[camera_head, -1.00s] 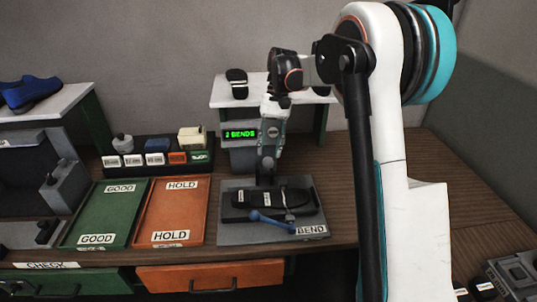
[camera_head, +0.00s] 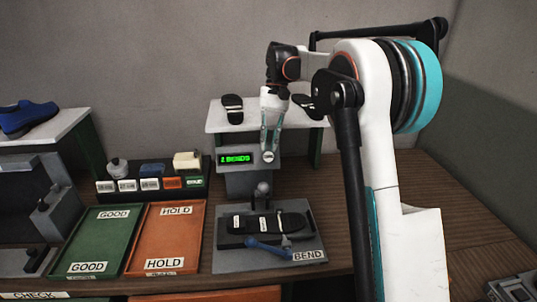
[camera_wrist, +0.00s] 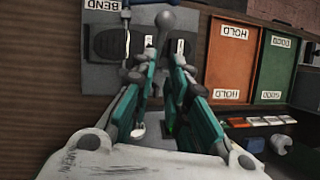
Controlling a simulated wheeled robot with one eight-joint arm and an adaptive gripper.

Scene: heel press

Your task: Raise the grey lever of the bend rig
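The bend rig (camera_head: 225,259) is a grey plate on the bench holding a dark sole (camera_head: 290,222). The grey lever (camera_head: 262,188), a short stalk with a ball knob, stands roughly upright behind the sole. Its knob also shows in the wrist view (camera_wrist: 178,18), beyond my fingertips. A blue handle (camera_head: 268,251) lies along the rig's front. My gripper (camera_head: 270,150) points down above and behind the lever, in front of the display box. In the wrist view its teal fingers (camera_wrist: 165,58) are apart with nothing visible between them; the lever is outside them.
A box (camera_head: 240,182) with a green display, reading "BENDS" after a hard-to-read digit, stands behind the rig. A white shelf (camera_head: 217,122) is above it. Green (camera_head: 107,242) and orange (camera_head: 167,235) trays lie left. The bench right of the rig is clear near it.

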